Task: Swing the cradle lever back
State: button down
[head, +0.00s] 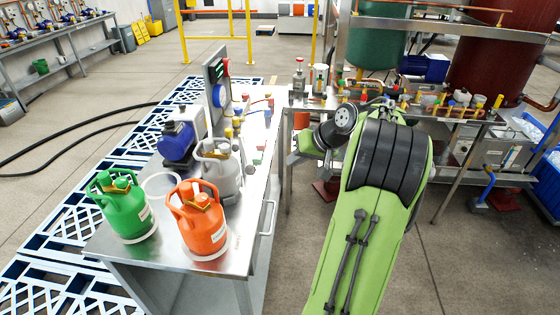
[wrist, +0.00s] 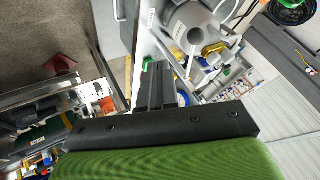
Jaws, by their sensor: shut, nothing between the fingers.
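A grey cylinder (head: 219,172) with a yellow-brown valve stands on the steel cart, in what may be the cradle. In the wrist view the grey cylinder (wrist: 187,27) appears at upper middle, beyond the fingers. My gripper (wrist: 158,75) has its black fingers together with nothing between them, and it looks apart from the cylinder. In the head view my green hand (head: 307,144) is right of the cart's edge; its fingertips are hard to make out.
A green cylinder (head: 123,206) and an orange cylinder (head: 200,219) stand at the cart's front, near a blue pump (head: 180,140). An upright grey panel (head: 214,85) stands behind. A cluttered steel bench (head: 462,112) is at the right.

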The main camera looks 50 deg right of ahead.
jog(key=w+a+f+b, duration=0.1)
jog(key=w+a+f, duration=0.2)
jog(key=w+f, duration=0.2)
jog(key=w, duration=0.3)
jog(key=shift+a+f, duration=0.25)
jog(key=shift+f, duration=0.15)
jog(key=shift+w, duration=0.1)
jog(key=w+a+m+h+b, duration=0.2)
jog(key=w+a+m+b, duration=0.1)
jog(key=a, duration=0.3)
jog(key=shift+w+a, duration=0.35)
jog(key=shift+w, duration=0.1)
